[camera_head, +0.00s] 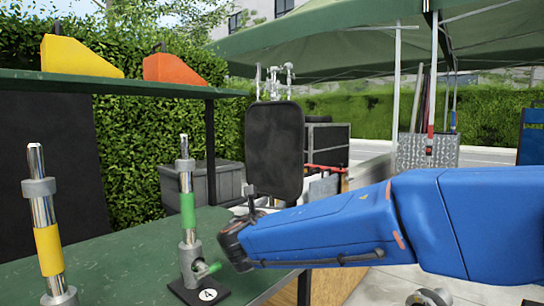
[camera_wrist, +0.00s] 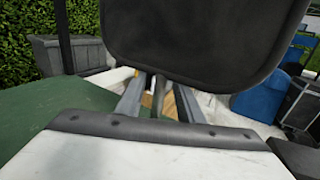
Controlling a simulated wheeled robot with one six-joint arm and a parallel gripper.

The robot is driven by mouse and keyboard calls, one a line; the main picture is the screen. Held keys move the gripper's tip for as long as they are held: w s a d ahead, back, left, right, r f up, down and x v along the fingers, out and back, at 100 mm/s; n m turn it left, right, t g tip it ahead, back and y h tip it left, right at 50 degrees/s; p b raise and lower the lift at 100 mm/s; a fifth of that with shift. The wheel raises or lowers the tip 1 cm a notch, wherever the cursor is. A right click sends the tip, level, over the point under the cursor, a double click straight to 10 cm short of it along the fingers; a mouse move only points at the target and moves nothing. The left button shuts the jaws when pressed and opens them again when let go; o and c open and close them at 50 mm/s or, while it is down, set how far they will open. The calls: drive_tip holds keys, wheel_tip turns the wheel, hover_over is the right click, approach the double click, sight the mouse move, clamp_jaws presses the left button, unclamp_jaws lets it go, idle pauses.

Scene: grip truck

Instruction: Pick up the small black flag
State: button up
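The small black flag (camera_head: 275,150) is a dark panel with rounded corners, upright at the tip of my arm in the head view. In the wrist view the flag (camera_wrist: 205,35) fills the upper middle, close to the camera. Its thin grey stem runs down between the two fingers of my gripper (camera_wrist: 158,92). Gaps show on both sides of the stem where I can see it. The fingertips are hidden behind the panel, so I cannot tell whether they touch the stem. In the head view my gripper (camera_head: 250,212) is just below the panel, and the stem's lower end is hidden.
A green table (camera_head: 110,270) carries a post with a yellow band (camera_head: 48,250) and one with a green band (camera_head: 187,210). A green shelf (camera_head: 140,84) above holds a yellow wedge (camera_head: 78,58) and an orange wedge (camera_head: 183,69). A grey bin (camera_head: 190,183) stands behind.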

drive_tip(key=w, duration=0.2)
drive_tip(key=shift+w+d, duration=0.2)
drive_tip(key=shift+w, duration=0.1)
clamp_jaws()
drive_tip(key=shift+r, duration=0.15)
